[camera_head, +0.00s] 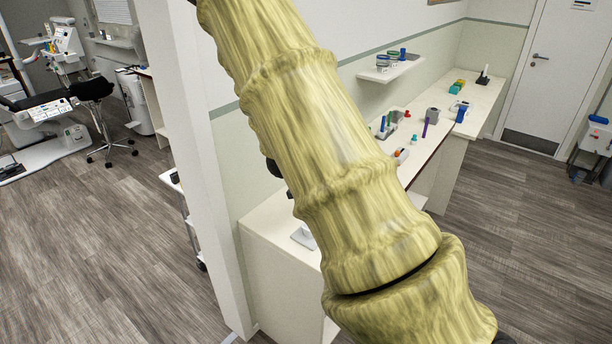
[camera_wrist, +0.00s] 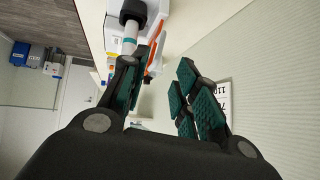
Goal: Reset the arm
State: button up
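My arm (camera_head: 340,165) crosses the middle of the head view from top to lower right, close to the camera, and hides much of the counter. My gripper (camera_wrist: 160,92) shows in the wrist view with its dark, green-padded fingers spread apart. Nothing is seen held between them. The left finger overlaps a white device with orange strips (camera_wrist: 154,45) in the picture; I cannot tell whether they touch. In the head view the gripper cannot be made out behind the arm.
A long counter (camera_head: 470,110) with several small coloured items runs along the wall at right, below a wall shelf (camera_head: 391,71). A white pillar (camera_head: 185,140) stands left of the arm. A dental chair (camera_head: 40,105) and a stool (camera_head: 95,92) are far left. Open floor (camera_head: 110,240) lies at left.

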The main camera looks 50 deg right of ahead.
dwell(0.4)
jog(key=s+a+f+n+y+b, duration=0.1)
jog(key=s+a+f+n+b, duration=0.15)
jog(key=s+a+f, duration=0.55)
jog(key=s+a+f+n+g+y+b, duration=0.15)
jog(key=a+f+n, duration=0.35)
jog(key=f, duration=0.7)
jog(key=s+a+f+n+y+b, duration=0.1)
jog(key=s+a+f+n+b, duration=0.15)
jog(key=s+a+f, duration=0.45)
jog(key=s+a+f+n+g+y+b, duration=0.1)
jog(key=s+a+f+n+y+b, duration=0.1)
jog(key=s+a+f, duration=0.6)
jog(key=s+a+f+n+g+y+b, duration=0.1)
jog(key=s+a+f+n+y+b, duration=0.2)
jog(key=s+a+f, duration=0.5)
jog(key=s+a, duration=0.2)
jog(key=a, duration=0.3)
jog(key=shift+a, duration=0.2)
jog(key=shift+s+d+f, duration=0.1)
jog(key=shift+d, duration=0.05)
